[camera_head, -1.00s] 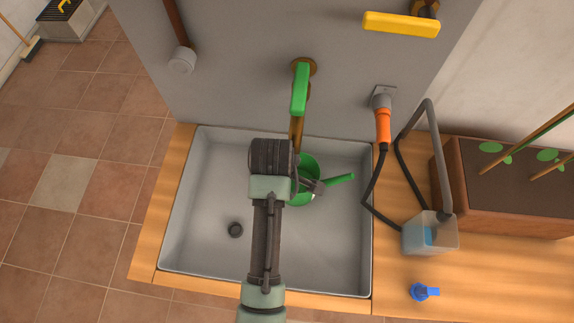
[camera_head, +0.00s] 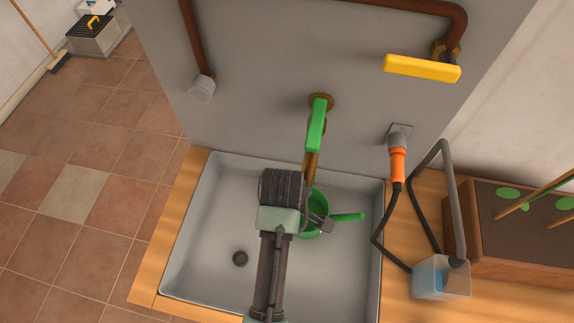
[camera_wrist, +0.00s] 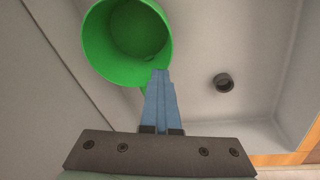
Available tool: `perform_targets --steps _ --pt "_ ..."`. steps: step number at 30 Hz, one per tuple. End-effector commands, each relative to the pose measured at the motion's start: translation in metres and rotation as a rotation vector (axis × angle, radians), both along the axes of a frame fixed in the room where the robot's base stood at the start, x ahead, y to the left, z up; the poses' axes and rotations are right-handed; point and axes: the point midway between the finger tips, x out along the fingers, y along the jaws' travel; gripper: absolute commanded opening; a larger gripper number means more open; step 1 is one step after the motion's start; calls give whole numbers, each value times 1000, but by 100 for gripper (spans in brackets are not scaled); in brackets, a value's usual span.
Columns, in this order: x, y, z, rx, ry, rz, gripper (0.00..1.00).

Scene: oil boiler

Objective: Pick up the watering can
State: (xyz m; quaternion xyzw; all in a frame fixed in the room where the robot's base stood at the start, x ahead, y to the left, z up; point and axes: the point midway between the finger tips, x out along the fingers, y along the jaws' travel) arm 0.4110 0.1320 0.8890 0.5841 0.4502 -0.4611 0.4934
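The green watering can (camera_head: 317,204) is in the sink basin under the tap, with its round opening facing up and its spout or handle pointing right. It also shows in the wrist view (camera_wrist: 105,45), where I look into its opening. My gripper (camera_head: 322,224) is at the can's near right side. In the wrist view my fingers (camera_wrist: 160,80) are together, with their tips at the can's rim; they look closed on its thin wall. My arm hides the can's left part in the head view. I cannot tell whether the can touches the basin floor.
The sink (camera_head: 205,235) has walls around the can and a dark drain (camera_head: 240,258). A green-handled tap (camera_head: 316,125) hangs above. An orange plug with a cable (camera_head: 397,165), a small water container (camera_head: 440,278) and a planter (camera_head: 490,255) stand right.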

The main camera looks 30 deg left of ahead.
Motion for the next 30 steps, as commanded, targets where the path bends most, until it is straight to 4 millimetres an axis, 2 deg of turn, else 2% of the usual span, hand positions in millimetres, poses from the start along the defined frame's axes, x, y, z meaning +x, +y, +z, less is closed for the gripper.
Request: perform_targets --steps 1,12,24,30 --pt "-41 -26 -50 -79 174 -24 0" --pt "-40 -22 32 -73 166 -18 0" --pt "-118 -42 29 -72 169 -11 0" --pt "-151 -52 30 -72 167 -12 0"
